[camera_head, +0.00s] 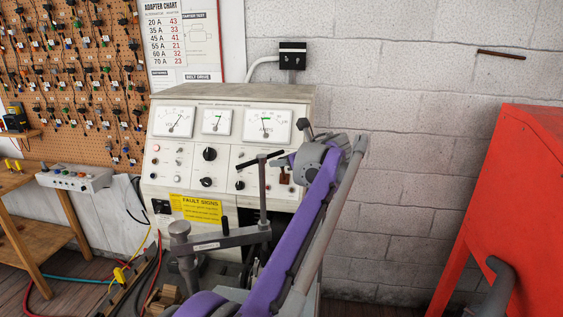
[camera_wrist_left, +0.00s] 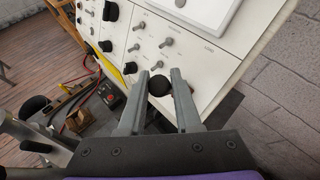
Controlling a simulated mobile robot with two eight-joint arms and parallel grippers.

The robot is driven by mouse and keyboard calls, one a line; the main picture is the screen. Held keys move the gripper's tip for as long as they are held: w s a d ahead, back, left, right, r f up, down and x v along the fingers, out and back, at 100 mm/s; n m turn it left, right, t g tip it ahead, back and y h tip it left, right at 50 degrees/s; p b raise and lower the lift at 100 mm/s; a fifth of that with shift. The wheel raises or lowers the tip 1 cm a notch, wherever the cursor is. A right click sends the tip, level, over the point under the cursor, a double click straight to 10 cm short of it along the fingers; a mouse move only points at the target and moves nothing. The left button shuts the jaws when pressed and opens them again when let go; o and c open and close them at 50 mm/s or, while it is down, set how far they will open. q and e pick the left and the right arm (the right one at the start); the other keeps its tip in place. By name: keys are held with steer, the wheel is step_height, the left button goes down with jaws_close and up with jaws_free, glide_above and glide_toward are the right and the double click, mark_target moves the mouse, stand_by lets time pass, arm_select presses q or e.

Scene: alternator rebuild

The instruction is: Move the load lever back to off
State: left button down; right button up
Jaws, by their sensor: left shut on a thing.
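The load lever's round black knob (camera_wrist_left: 158,86) shows in the left wrist view, against the lower part of the tester's white front panel. My left gripper (camera_wrist_left: 161,77) has one finger on each side of the knob and is shut on it. In the head view my left gripper (camera_head: 285,167) is at the right part of the panel on the test bench (camera_head: 225,137), below the amps meter (camera_head: 268,126). There the wrist and the gripper largely hide the lever, and its exact angle and any off mark cannot be read. My right gripper is not in view.
A grey clamp arm with a post (camera_head: 263,200) and a black crossbar stands just in front of the panel, left of my left arm. A red cabinet (camera_head: 510,190) stands at the right. A small control box (camera_head: 75,178) is at the left.

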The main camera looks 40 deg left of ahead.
arm_select(q)
steer(key=c, duration=0.6)
jaws_free()
steer(key=v, duration=1.1)
steer(key=shift+w, duration=0.1)
